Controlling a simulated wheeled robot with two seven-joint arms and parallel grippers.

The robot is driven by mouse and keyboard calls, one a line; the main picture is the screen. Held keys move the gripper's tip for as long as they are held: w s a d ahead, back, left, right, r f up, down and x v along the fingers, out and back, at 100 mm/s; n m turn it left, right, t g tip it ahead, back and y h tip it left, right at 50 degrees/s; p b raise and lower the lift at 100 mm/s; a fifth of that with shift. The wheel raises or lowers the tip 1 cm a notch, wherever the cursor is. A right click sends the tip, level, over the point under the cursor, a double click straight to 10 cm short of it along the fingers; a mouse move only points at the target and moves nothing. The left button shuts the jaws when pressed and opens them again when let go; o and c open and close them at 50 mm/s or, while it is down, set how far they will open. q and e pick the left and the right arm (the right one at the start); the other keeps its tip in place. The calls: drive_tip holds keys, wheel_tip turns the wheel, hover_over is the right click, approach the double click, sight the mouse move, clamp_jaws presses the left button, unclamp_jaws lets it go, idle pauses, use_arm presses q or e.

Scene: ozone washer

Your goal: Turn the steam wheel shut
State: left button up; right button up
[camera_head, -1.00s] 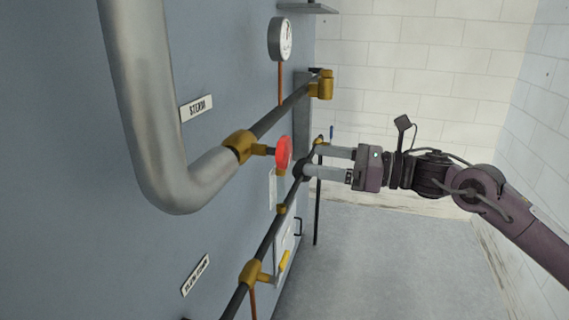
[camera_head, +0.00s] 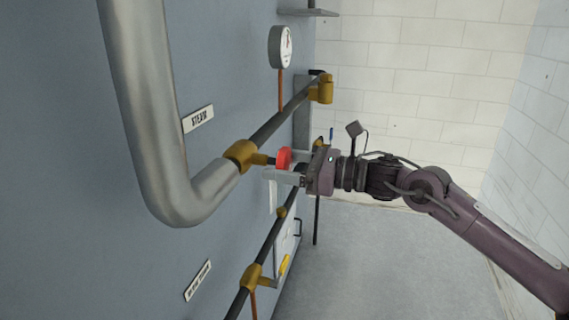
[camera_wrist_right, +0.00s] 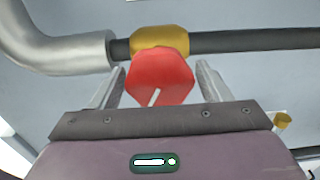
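The red steam wheel (camera_head: 284,158) sits on a brass valve (camera_head: 243,155) on the dark pipe, beside the STEAM label (camera_head: 198,118). My right gripper (camera_head: 280,164) is at the wheel, with one finger on each side of it. In the right wrist view the wheel (camera_wrist_right: 160,78) lies between the two open fingers (camera_wrist_right: 160,85), with a visible gap on both sides. The brass valve body (camera_wrist_right: 160,38) is just beyond it. In the head view the gripper partly hides the wheel. My left gripper is not in view.
A thick silver insulated pipe (camera_head: 150,120) bends close to the valve at the left. A gauge (camera_head: 281,46) is above. A lower pipe carries a brass valve with a yellow handle (camera_head: 285,264). The floor (camera_head: 400,260) to the right is clear.

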drive_tip(key=c, duration=0.8)
drive_tip(key=shift+o, duration=0.2)
